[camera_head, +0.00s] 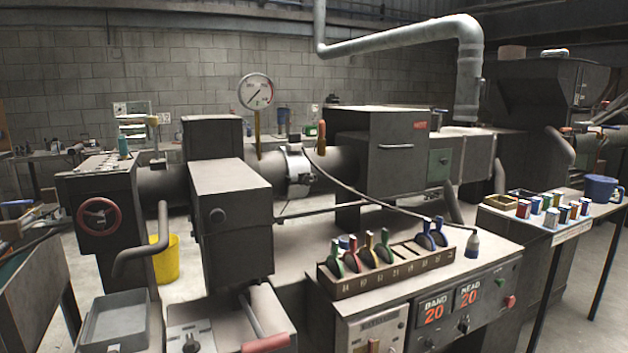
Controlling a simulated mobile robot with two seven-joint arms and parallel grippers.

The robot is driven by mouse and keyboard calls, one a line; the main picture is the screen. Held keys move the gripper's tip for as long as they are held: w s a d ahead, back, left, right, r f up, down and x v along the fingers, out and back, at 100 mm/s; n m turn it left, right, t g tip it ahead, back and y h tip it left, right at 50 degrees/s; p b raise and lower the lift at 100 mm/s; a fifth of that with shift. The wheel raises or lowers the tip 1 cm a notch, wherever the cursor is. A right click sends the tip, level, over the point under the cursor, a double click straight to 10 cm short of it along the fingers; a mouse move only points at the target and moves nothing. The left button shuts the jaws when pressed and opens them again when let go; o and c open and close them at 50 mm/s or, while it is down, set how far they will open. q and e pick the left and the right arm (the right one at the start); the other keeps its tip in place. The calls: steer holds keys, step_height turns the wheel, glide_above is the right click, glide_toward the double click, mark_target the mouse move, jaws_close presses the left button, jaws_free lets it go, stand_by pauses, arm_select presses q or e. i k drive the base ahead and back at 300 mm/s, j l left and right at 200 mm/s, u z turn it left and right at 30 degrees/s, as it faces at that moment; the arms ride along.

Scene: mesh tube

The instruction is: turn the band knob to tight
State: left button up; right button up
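A small dark knob (464,325) sits below the right display. Another dark knob shows only partly below the BAND display, near the bottom edge. Any tight marking is too small to read. A light metal band (298,171) wraps the horizontal tube behind the bench. Neither of my grippers is in view.
A rack of coloured-handled tools (385,262) stands on the bench above the panel. A grey plug on a cable (473,244) stands beside it. A side table (560,222) with small coloured blocks and a blue mug (601,188) is at right. A yellow bucket (165,260) stands at left.

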mark_target(307, 181)
steer(key=i+l+u, duration=0.1)
steer(key=i+l, duration=0.25)
steer(key=i+l+u, duration=0.1)
steer(key=i+l, duration=0.25)
steer(key=l, duration=0.2)
steer(key=i+l, duration=0.35)
steer(key=l, duration=0.15)
steer(key=u, duration=0.05)
